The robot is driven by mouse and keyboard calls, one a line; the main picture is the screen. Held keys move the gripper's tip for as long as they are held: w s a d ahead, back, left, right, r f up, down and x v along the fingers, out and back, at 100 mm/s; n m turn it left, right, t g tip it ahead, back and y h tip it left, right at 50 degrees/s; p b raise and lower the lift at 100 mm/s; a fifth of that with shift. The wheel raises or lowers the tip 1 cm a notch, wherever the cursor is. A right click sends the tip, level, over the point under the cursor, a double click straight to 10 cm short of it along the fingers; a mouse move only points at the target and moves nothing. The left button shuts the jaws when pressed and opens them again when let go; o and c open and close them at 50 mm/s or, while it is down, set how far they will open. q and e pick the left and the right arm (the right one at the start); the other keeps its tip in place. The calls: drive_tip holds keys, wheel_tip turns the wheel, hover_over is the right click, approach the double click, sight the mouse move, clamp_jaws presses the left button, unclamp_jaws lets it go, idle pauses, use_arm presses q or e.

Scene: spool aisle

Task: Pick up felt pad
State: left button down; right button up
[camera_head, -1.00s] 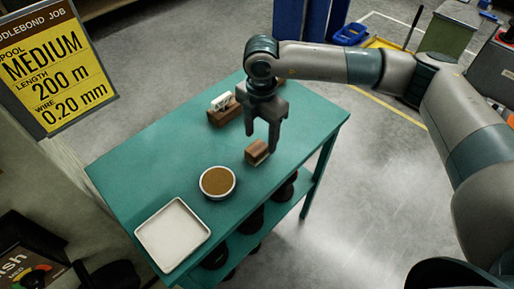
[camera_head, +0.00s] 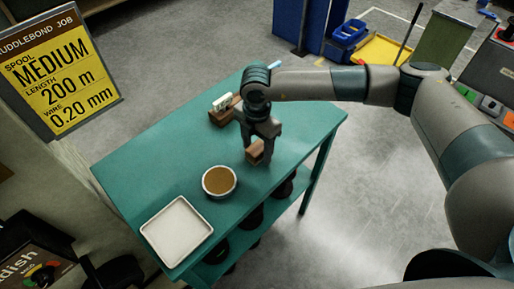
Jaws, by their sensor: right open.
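The felt pad, a small brown block (camera_head: 255,154) with a paler side, lies on the teal table near its right edge in the head view. My right gripper (camera_head: 258,148) points down over it. Its open fingers stand on either side of the block and hide part of it. Whether the fingers touch it cannot be told. My left gripper is not in view.
A round bowl with brown contents (camera_head: 220,182) and a white square tray (camera_head: 177,232) stand on the teal table (camera_head: 160,170). A brown holder with white items (camera_head: 222,113) is behind the gripper. Dark spools sit on the lower shelf. A yellow job sign (camera_head: 55,75) is at left.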

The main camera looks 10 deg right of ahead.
drive_tip(key=shift+f, duration=0.15)
idle(0.3)
drive_tip(key=c, duration=1.1)
drive_tip(key=shift+c, duration=0.2)
